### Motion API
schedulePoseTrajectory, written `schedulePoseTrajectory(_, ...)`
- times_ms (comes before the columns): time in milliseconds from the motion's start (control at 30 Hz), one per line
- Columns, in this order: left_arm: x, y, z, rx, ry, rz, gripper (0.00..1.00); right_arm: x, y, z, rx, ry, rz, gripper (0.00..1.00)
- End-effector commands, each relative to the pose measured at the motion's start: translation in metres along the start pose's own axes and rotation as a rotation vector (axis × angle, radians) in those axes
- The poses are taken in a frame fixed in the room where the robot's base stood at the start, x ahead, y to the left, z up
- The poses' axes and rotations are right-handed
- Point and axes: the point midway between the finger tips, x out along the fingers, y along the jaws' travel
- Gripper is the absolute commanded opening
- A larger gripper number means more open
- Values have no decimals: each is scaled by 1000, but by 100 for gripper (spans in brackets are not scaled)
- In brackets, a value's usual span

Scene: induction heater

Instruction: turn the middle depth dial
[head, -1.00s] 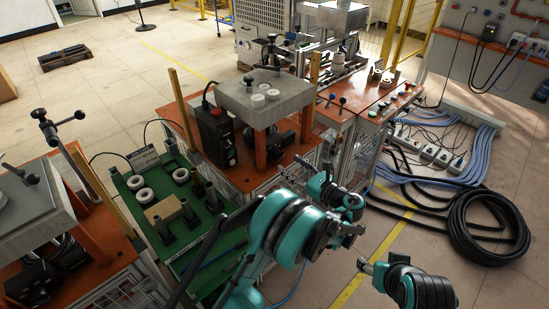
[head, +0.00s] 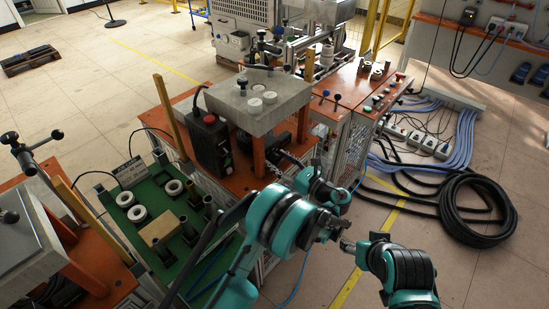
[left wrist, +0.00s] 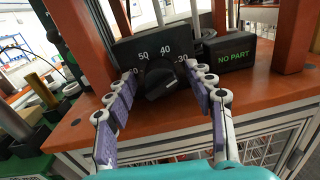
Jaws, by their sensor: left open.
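The black depth dial (left wrist: 162,82) sits on the front of a dark box (left wrist: 125,50) marked with 50, 40 and 30, in the left wrist view. My left gripper (left wrist: 160,70) is open, with one purple-padded finger on each side of the dial; I cannot tell whether either pad touches it. In the head view my left gripper (head: 291,159) reaches under the grey slab (head: 258,103) of the middle station, partly hidden by my arm. The dial does not show clearly there.
A black box reading NO PART (left wrist: 230,50) stands close to the right finger. Orange posts (left wrist: 292,35) flank the dial on the orange tabletop (left wrist: 70,132). A green tray table (head: 125,222) with rings and cylinders is left of the middle station. Coiled black hose (head: 478,208) lies on the floor.

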Motion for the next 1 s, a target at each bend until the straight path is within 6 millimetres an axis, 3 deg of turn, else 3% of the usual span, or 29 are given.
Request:
schedulePoseTrajectory(100, 0, 0, 0, 0, 0, 0, 54, 0, 0, 0, 0, 0, 0, 57)
schedulePoseTrajectory(300, 0, 0, 0, 0, 0, 0, 5, 0, 0, 0, 0, 0, 0, 57)
schedulePoseTrajectory(667, 1, 0, -1, -42, -1, 1, 5, 2, 0, 1, 0, 0, 0, 57)
schedulePoseTrajectory(1000, 1, 1, -2, -260, -10, 2, 5, 7, 0, 5, 0, 0, 0, 57)
